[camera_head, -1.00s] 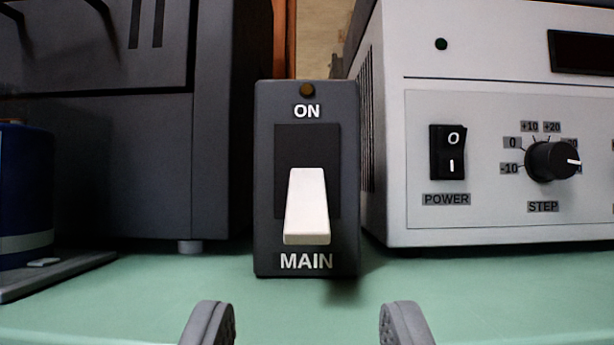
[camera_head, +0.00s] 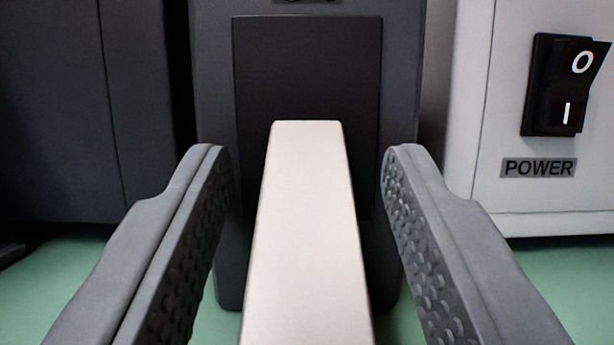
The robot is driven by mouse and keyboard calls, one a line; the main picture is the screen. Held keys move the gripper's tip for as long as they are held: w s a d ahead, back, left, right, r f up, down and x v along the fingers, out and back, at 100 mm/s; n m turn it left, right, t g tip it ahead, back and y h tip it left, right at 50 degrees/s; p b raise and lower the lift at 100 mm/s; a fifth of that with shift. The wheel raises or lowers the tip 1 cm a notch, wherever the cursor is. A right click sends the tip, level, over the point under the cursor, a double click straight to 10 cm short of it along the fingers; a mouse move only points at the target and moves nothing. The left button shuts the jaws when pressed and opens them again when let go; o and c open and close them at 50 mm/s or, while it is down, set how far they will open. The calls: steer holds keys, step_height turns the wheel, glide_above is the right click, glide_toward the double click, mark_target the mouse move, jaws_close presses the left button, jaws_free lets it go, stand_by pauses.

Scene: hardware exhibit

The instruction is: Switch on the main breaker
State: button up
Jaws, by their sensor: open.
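The main breaker is a dark grey upright box (camera_head: 213,70) with a black recessed plate (camera_head: 307,70). Its white lever (camera_head: 307,230) slants down and toward me, away from the ON label, whose lower edge only just shows at the top of the view. My gripper (camera_head: 307,165) is open, with one finger on each side of the lever. Gaps show between the lever and both fingers. The lower end of the lever runs out of the bottom of the view, and the MAIN label is hidden.
A light grey device with a black POWER rocker switch (camera_head: 563,85) stands close on the right. A dark cabinet (camera_head: 80,110) stands on the left. The green table top (camera_head: 570,275) shows below them.

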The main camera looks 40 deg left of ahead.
mark_target(311, 125)
steer(key=shift+c, duration=0.2)
jaws_close()
steer(key=shift+r, duration=0.1)
steer(key=shift+s+d+r+g+h, duration=0.1)
steer(key=shift+r+g+h, duration=0.25)
steer(key=shift+g, duration=0.2)
steer(key=shift+s+d+r+g+h, duration=0.1)
steer(key=shift+r+g+h, duration=0.1)
steer(key=shift+g+h, duration=0.3)
steer(key=shift+r+g+h, duration=0.5)
steer(key=shift+g+h, duration=0.15)
steer(key=shift+g, duration=0.4)
steer(key=r+g+h, duration=0.1)
steer(key=g+h, duration=0.1)
steer(key=shift+r+g, duration=0.1)
steer(key=shift+g, duration=0.2)
steer(key=shift+w+a+r+g+h, duration=0.1)
steer(key=shift+r+g+h, duration=0.15)
steer(key=shift+g+h, duration=0.3)
steer(key=shift+w+a+r+g+h, duration=0.1)
steer(key=shift+r+g+h, duration=0.2)
steer(key=shift+g, duration=0.45)
